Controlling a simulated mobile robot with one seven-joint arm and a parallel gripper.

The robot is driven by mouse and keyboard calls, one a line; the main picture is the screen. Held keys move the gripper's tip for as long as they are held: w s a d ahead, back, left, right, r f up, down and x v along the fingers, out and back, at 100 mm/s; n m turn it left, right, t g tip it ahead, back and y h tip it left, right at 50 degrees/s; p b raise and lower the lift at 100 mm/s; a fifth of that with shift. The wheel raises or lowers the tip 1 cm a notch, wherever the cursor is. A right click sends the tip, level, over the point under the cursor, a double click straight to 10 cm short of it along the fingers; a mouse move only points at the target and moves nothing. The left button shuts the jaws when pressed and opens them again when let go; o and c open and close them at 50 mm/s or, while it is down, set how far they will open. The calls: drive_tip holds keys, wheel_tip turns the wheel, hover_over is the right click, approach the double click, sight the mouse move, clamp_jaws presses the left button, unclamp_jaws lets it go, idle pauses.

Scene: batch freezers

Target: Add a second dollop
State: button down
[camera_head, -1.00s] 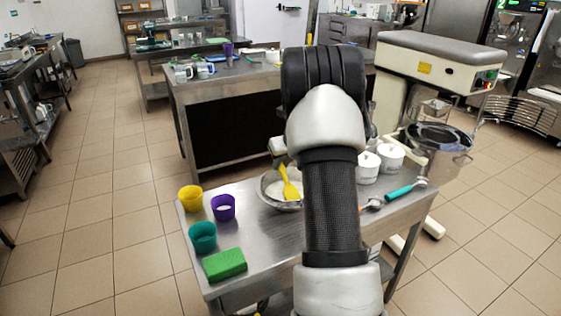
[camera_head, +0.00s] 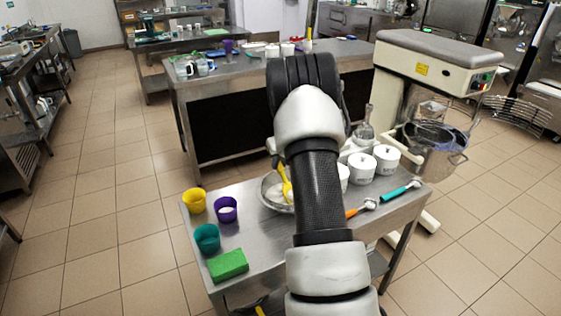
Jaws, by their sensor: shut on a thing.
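A yellow spatula (camera_head: 286,184) stands tilted in a metal bowl (camera_head: 266,193) of white stuff on the near steel table. My arm covers the bowl's right side. My gripper (camera_head: 274,146) shows only as a pale edge behind the arm, just above the spatula's handle; its fingers are hidden. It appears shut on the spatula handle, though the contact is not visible. A purple cup (camera_head: 226,209) with white stuff inside stands left of the bowl. A yellow cup (camera_head: 194,200) and a teal cup (camera_head: 206,238) stand beside it.
A green sponge (camera_head: 228,265) lies at the near table's front left. White lidded pots (camera_head: 361,168), an orange-handled scoop (camera_head: 360,208) and a teal-handled scoop (camera_head: 400,191) are on the right. A second steel table (camera_head: 215,85) stands behind. A metal pot (camera_head: 432,155) is at the right.

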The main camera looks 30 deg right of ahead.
drive_tip(key=shift+w+r+p, duration=0.25)
drive_tip(key=shift+r+p, duration=1)
drive_tip(key=shift+r, duration=0.15)
drive_tip(key=shift+w+r+p, duration=0.2)
drive_tip(key=shift+r+p, duration=1)
drive_tip(key=shift+r, duration=0.2)
drive_tip(key=shift+w+d+p, duration=0.1)
drive_tip(key=shift+w+p, duration=0.05)
drive_tip(key=shift+p, duration=0.45)
drive_tip(key=g+p, duration=0.1)
drive_tip(key=p, duration=0.3)
drive_tip(key=shift+w+f+p, duration=0.1)
drive_tip(key=shift+w+p, duration=0.25)
drive_tip(key=shift+w, duration=0.05)
drive_tip(key=shift+w+d+f+g+b, duration=0.1)
drive_tip(key=shift+w+f+g+b, duration=0.2)
drive_tip(key=shift+g, duration=0.1)
drive_tip(key=shift+w+d+g, duration=0.1)
drive_tip(key=shift+w+g, duration=0.55)
drive_tip(key=shift+g, duration=0.05)
drive_tip(key=shift+w+r+g, duration=0.1)
drive_tip(key=shift+w+g, duration=0.05)
drive_tip(key=shift+g, duration=0.25)
drive_tip(key=shift+r, duration=0.1)
